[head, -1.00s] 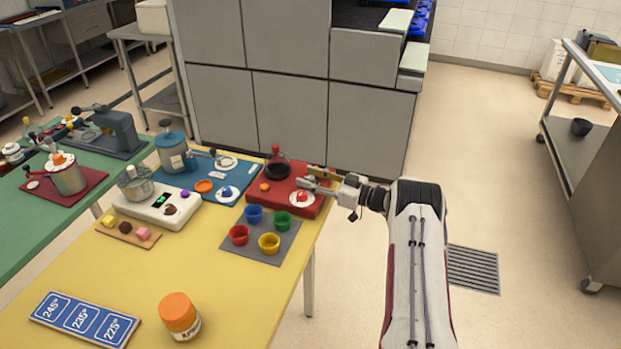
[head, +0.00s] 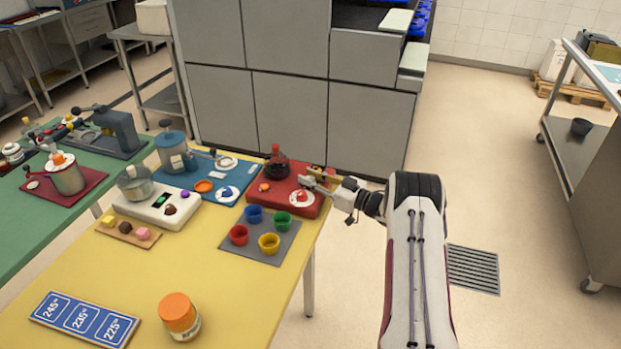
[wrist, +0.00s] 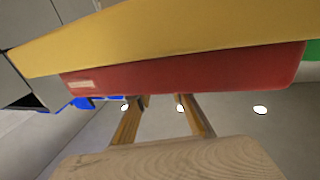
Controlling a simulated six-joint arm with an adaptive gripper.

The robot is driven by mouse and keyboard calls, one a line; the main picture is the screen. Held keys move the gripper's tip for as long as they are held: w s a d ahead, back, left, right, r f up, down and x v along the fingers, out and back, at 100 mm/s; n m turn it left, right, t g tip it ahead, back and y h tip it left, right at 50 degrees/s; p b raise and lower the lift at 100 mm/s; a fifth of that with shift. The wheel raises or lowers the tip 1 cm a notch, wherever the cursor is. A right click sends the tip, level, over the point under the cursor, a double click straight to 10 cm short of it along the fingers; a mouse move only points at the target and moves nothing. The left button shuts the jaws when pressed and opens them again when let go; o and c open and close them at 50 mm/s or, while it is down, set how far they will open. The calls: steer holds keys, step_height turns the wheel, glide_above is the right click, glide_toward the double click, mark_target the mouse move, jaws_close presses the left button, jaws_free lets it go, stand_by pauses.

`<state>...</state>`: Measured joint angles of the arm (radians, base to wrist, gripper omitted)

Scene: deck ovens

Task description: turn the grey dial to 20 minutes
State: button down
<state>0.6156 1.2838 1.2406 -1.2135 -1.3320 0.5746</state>
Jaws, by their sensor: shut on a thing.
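My gripper (head: 312,182) is over the right end of a red base (head: 317,208) at the far right corner of the yellow table. A pale round disc with a red knob (head: 303,196) lies just below the fingertips on that base. I cannot tell whether the fingers touch it. I cannot clearly make out a grey dial; the gripper may hide it. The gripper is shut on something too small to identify.
A dark flask (head: 277,170) stands on the red base. A grey mat (head: 262,250) with several coloured cups lies in front. A blue base (head: 185,178) and a white box with a green display (head: 160,205) stand left. An orange-lidded jar (head: 179,315) stands in front. Floor right of the table is free.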

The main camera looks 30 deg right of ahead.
steer(key=shift+w+a+r+m+t+h, duration=0.1)
steer(key=shift+r+m+t+h, duration=0.1)
steer(key=shift+m+t+h, duration=0.85)
steer(key=shift+f+m+h, duration=0.1)
steer(key=shift+m+h, duration=0.45)
steer(key=shift+h, duration=0.7)
steer(key=c, duration=1.8)
jaws_free()
steer(key=shift+s+f, duration=0.1)
steer(key=shift+s, duration=0.15)
steer(key=shift+v, duration=0.9)
steer(key=v, duration=1)
steer(key=shift+o, duration=0.2)
